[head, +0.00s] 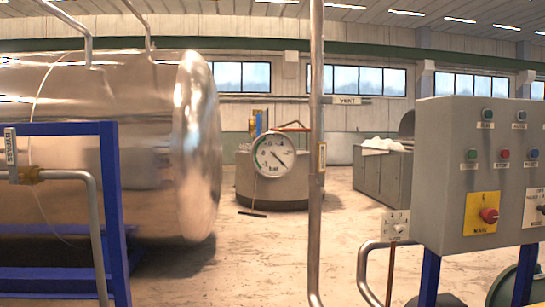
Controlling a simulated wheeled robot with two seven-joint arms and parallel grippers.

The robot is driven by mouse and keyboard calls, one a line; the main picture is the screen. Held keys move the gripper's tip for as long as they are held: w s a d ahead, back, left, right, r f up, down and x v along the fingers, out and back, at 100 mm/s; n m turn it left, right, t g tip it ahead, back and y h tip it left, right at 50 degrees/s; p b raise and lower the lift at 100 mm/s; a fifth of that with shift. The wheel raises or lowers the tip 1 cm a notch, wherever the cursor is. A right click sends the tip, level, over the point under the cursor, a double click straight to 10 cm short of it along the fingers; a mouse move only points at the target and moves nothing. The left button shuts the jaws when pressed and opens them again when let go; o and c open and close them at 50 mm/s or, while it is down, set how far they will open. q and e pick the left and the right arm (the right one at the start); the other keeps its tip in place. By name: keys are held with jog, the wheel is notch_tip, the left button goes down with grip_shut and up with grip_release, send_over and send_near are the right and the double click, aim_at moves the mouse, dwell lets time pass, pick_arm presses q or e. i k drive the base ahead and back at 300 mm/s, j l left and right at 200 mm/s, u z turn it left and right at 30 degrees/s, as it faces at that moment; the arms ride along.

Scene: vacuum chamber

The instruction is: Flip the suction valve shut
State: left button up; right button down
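No valve in the head view carries a label that I can read as suction. A brass valve body (28,175) sits on a grey pipe at the left edge, with an upright tag above it whose lettering reads sideways, perhaps "BYPASS". A vertical steel pipe (315,220) stands mid-view. A plate marked "VENT" (347,100) juts from it, and a small yellowish fitting (322,156) is on its right side; I cannot tell its lever position. A round white gauge marked "bar" (274,155) is beside the pipe, its needle pointing down right. Neither of my grippers is in view.
A large shiny steel chamber (150,140) on a blue frame (112,210) fills the left. A grey control box (450,170) with a red knob on a yellow plate (482,213) stands at right. A grey bin (385,175) stands behind.

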aim_at(321, 145)
jog(key=i+j, duration=0.1)
jog(key=j, duration=0.2)
jog(key=i+j, duration=0.1)
jog(key=j, duration=0.2)
jog(key=i+j, duration=0.15)
jog(key=j, duration=0.2)
jog(key=i+j, duration=0.1)
jog(key=j, duration=0.2)
